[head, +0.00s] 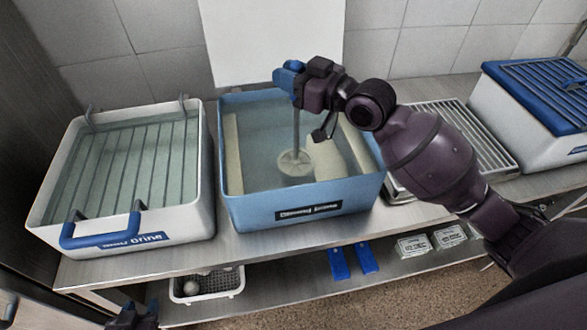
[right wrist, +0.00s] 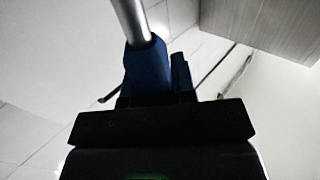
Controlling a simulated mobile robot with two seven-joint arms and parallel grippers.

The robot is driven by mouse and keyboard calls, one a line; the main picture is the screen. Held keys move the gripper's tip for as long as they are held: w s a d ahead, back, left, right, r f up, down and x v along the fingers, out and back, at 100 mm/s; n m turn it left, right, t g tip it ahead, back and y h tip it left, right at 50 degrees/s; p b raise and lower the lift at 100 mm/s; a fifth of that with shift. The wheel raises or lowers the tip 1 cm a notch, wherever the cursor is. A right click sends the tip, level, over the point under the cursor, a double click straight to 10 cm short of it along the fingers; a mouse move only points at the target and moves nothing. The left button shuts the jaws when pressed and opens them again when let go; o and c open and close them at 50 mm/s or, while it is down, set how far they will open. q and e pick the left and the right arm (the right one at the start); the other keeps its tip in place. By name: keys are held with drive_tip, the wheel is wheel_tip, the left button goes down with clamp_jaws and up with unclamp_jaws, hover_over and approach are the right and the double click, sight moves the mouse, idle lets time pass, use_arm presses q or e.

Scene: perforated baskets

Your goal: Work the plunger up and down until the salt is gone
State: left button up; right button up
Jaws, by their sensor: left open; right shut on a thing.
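A blue tub (head: 300,219) with clear liquid stands in the middle of the counter. The plunger (head: 296,130) is upright in it, with a grey rod and a pale perforated disc at its foot, low in the liquid. My right gripper (head: 290,80) is shut on the plunger's blue handle above the tub. In the right wrist view the blue handle (right wrist: 148,68) and rod sit at the jaws. A pale patch (head: 327,158) shows beside the disc; I cannot tell whether it is salt. My left gripper (head: 134,318) is open and empty at the bottom edge, below the counter.
A white tub (head: 187,221) with a wire rack and blue handle stands left. A slatted metal tray (head: 447,128) and a white box with a blue lid (head: 536,88) stand right. The lower shelf holds a white basket (head: 207,286), blue pieces (head: 339,263) and small boxes (head: 412,246).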

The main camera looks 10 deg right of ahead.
wheel_tip(320, 180, up, 2)
drive_tip(key=p, duration=0.2)
drive_tip(key=shift+p, duration=0.4)
drive_tip(key=shift+r, duration=0.1)
idle(0.7)
